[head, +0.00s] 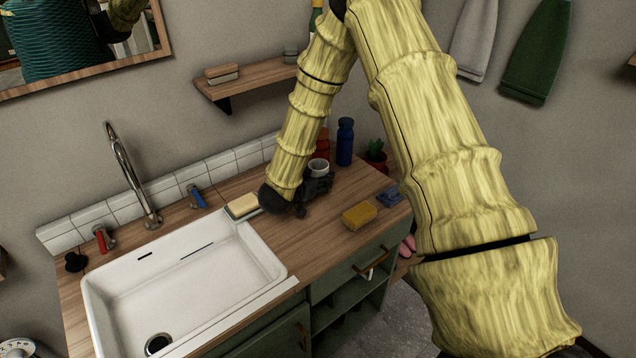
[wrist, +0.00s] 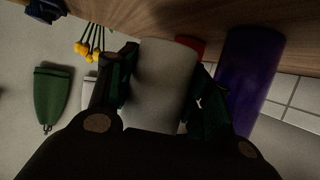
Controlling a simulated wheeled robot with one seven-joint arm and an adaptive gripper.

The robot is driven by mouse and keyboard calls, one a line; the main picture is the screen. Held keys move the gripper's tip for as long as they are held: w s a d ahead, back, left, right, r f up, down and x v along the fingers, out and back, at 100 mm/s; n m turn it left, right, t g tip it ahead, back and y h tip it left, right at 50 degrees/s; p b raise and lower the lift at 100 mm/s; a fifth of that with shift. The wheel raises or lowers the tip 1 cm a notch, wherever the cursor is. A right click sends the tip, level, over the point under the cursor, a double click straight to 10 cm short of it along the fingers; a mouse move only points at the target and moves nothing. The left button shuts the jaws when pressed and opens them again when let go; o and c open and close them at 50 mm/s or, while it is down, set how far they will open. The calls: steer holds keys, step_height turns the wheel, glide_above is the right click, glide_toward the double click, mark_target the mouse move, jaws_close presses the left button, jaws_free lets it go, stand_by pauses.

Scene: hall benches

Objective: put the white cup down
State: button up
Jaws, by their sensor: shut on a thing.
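The white cup (head: 318,167) is in my gripper (head: 312,184), at the back of the wooden counter, right of the sink. In the wrist view the cup (wrist: 160,82) stands between the two dark fingers of my gripper (wrist: 158,92), which are shut on its sides. The wrist picture is turned over, with the wooden counter (wrist: 240,22) along its top. The cup's base is close to the wood there; I cannot tell whether it touches. In the head view my gripper hides the cup's lower part.
A blue bottle (head: 345,142), a red container (head: 322,145) and a potted plant (head: 376,157) stand behind and right of the cup. A yellow sponge (head: 359,215) and a blue item (head: 390,196) lie toward the right. The white sink (head: 185,275) is left. Bare counter lies in front.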

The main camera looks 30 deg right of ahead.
steer(key=shift+w+d, duration=0.3)
steer(key=shift+w, duration=0.05)
steer(key=shift+f+p, duration=0.75)
steer(key=shift+f, duration=0.95)
steer(key=shift+f, duration=0.2)
steer(key=o, duration=0.7)
steer(key=shift+o, duration=0.2)
steer(key=shift+r, duration=0.15)
